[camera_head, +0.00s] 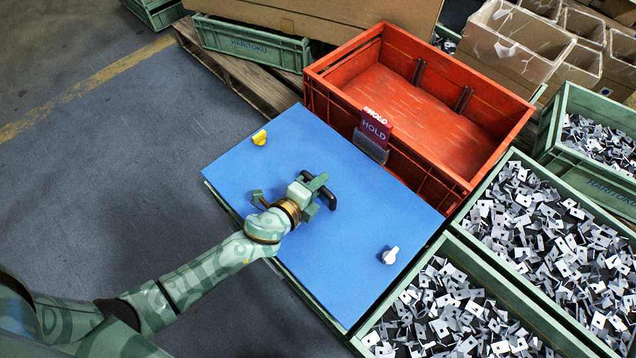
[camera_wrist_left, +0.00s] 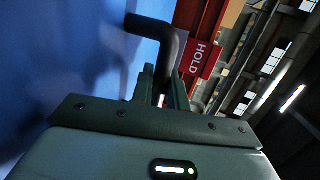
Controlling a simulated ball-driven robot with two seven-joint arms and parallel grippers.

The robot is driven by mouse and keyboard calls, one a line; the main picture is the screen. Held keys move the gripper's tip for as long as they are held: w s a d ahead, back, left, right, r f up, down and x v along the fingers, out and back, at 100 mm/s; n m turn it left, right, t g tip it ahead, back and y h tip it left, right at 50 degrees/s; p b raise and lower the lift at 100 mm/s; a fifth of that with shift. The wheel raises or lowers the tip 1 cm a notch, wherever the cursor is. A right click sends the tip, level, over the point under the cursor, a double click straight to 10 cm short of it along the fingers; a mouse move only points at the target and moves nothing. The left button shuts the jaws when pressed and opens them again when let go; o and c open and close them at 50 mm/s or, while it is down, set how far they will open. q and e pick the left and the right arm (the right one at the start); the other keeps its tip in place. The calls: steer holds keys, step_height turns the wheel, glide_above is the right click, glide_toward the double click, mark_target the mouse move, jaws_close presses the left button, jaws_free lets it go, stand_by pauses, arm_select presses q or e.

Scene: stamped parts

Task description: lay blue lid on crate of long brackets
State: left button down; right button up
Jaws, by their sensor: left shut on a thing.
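The blue lid (camera_head: 350,220) is a flat panel with a black handle (camera_head: 328,199), a yellow knob (camera_head: 260,138) and a white knob (camera_head: 390,255). It covers a green crate, whose rim (camera_head: 222,203) shows along the lid's left edge; the contents are hidden. I cannot tell whether the lid rests on the rim or is just above it. My left gripper (camera_head: 315,189) is shut on the handle. In the left wrist view the fingers (camera_wrist_left: 163,88) hold the handle (camera_wrist_left: 158,30) beside the blue lid (camera_wrist_left: 70,70). My right gripper is not in view.
A red crate (camera_head: 330,87) with a HOLD tag (camera_head: 376,128) stands just behind the lid. Open green crates of metal brackets (camera_head: 545,240) (camera_head: 440,310) stand right of it. Cardboard boxes (camera_head: 515,40) are at the back right. The floor at left (camera_head: 100,160) is clear.

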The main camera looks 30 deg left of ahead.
arm_select(q)
steer(key=shift+w+f, duration=0.15)
steer(key=shift+w, duration=0.05)
steer(key=shift+f, duration=0.35)
steer(key=shift+s+f, duration=0.2)
steer(key=shift+f, duration=0.5)
steer(key=c, duration=1.5)
jaws_free()
steer(key=shift+o, duration=1)
steer(key=shift+f, duration=0.1)
